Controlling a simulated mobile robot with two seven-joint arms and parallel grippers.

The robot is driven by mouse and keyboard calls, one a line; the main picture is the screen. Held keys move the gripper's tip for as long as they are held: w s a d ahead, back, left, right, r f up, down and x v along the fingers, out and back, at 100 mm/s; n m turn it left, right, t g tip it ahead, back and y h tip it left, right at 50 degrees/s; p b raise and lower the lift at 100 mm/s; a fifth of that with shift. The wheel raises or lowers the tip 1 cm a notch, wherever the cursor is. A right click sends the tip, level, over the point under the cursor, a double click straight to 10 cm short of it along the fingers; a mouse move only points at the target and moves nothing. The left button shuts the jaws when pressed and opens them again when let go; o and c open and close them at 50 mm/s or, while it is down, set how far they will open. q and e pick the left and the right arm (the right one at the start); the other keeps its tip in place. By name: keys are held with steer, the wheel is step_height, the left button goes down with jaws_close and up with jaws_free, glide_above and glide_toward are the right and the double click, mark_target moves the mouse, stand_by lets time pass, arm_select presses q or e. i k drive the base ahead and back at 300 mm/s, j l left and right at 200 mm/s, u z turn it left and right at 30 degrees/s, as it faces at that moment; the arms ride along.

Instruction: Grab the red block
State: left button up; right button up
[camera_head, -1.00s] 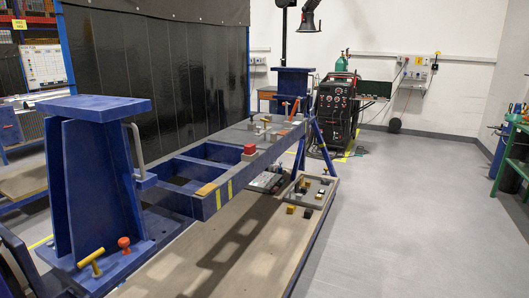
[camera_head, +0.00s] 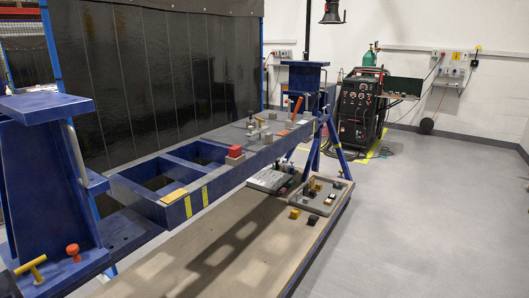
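The red block (camera_head: 235,152) sits on the blue beam of the rotary jig (camera_head: 150,208), near the middle of the picture. It appears to rest on a small grey piece. Neither of my grippers shows in the head view.
A wooden lower shelf (camera_head: 225,240) runs below the beam. On it are a tray (camera_head: 335,192) with small parts, a yellow block (camera_head: 295,214) and a dark block (camera_head: 313,220). A welding machine (camera_head: 359,112) stands at the back. The grey floor (camera_head: 440,200) at right is clear.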

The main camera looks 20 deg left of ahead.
mark_target(235, 151)
steer(key=i+l+z, duration=0.2)
steer(key=i, duration=0.35)
steer(key=i+l+z, duration=0.25)
steer(key=i, duration=0.35)
steer(key=i+u, duration=0.3)
steer(key=i, duration=0.3)
steer(key=i+l+u, duration=0.25)
steer(key=i, duration=0.3)
steer(key=i+u, duration=0.2)
steer(key=u, duration=0.25)
steer(key=i+l+u, duration=0.15)
steer(key=u, duration=0.3)
steer(key=i+l+u, duration=0.15)
steer(key=u, duration=0.3)
steer(key=i+u, duration=0.1)
steer(key=u, duration=0.35)
steer(key=i+l+u, duration=0.1)
steer(key=u, duration=0.35)
steer(key=l+u, duration=0.2)
steer(key=u, duration=0.25)
steer(key=i, duration=0.05)
